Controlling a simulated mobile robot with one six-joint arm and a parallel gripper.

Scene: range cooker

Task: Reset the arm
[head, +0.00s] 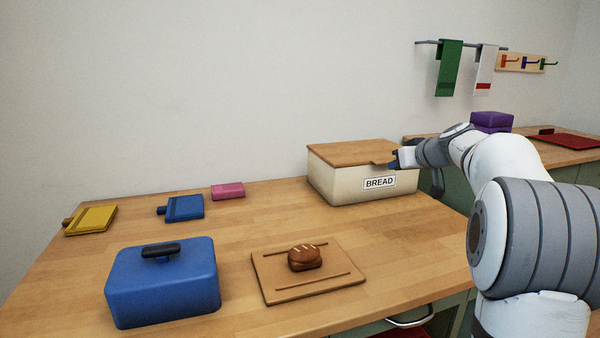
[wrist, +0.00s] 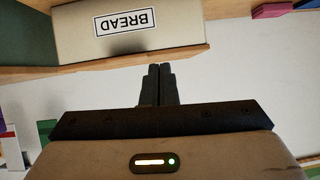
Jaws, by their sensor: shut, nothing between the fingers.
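My gripper (head: 394,161) is at the right front corner of the bread box in the head view, close to the edge of its wooden lid. I cannot tell whether it touches the box. In the wrist view my gripper (wrist: 155,72) has its two fingers together with nothing between them. The cream bread box (head: 340,184), labelled BREAD, has its wooden lid (head: 355,152) on. The box also shows upside down in the wrist view (wrist: 180,40). My arm comes in from the right.
On the counter (head: 235,235) stand a blue lidded box (head: 165,285) and a cutting board (head: 275,290) with a bread loaf (head: 304,257). Yellow (head: 92,220), blue (head: 185,207) and pink (head: 228,192) items lie behind. Towels (head: 449,68) hang on the wall; a purple box (head: 491,121) is at right.

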